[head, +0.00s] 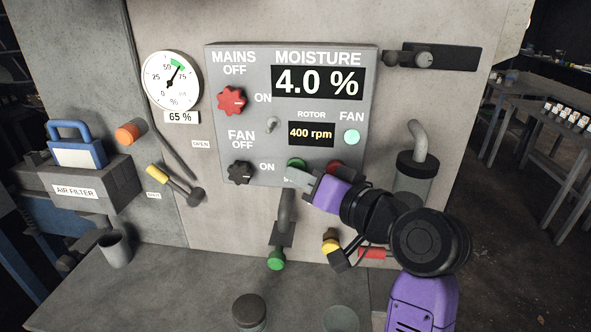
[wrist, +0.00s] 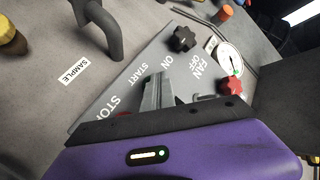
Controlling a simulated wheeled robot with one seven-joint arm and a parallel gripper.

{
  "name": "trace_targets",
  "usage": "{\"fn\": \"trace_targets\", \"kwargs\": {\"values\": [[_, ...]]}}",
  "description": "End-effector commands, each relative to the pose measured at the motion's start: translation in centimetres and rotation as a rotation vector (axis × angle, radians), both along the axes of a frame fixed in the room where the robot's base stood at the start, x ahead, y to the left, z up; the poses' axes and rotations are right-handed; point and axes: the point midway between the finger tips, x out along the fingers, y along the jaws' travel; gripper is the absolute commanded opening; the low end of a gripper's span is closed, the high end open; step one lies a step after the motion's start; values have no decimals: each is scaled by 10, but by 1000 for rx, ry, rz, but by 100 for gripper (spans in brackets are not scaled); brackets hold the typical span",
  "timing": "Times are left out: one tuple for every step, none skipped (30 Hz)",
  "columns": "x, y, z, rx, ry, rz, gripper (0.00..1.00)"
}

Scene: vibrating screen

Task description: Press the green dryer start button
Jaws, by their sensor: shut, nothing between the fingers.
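The green start button (head: 296,163) is on the lower edge of the grey control panel (head: 222,130), left of the red stop button (head: 336,166). My gripper (head: 297,177) is shut and empty, its tips just below the green button in the head view. I cannot tell whether they touch it. In the wrist view the shut fingers (wrist: 157,92) point at the panel beside the START label (wrist: 138,74) and hide the green button. The panel display reads 4.0 % moisture and 400 rpm rotor.
A black fan knob (head: 240,172), a red mains knob (head: 232,100) and a small toggle switch (head: 271,124) are on the panel. A grey pipe (head: 286,210) with a green end is below. A round gauge (head: 172,80) is at left.

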Motion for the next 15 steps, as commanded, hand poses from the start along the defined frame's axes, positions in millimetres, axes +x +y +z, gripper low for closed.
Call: {"fn": "trace_targets", "kwargs": {"values": [[0, 0, 0, 0, 0, -1, 0], [0, 0, 0, 0, 0, -1, 0], [0, 0, 0, 0, 0, -1, 0], [0, 0, 0, 0, 0, -1, 0], [-1, 0, 0, 0, 0, -1, 0], [-1, 0, 0, -1, -1, -1, 0], [-2, 0, 0, -1, -1, -1, 0], [-3, 0, 0, -1, -1, -1, 0], [-5, 0, 0, -1, -1, -1, 0], [-7, 0, 0, -1, -1, -1, 0], [-8, 0, 0, -1, 0, -1, 0], [-11, 0, 0, -1, 0, -1, 0], [-12, 0, 0, -1, 0, -1, 0], [-14, 0, 0, -1, 0, -1, 0], [-16, 1, 0, -1, -1, 0, 0]]}}
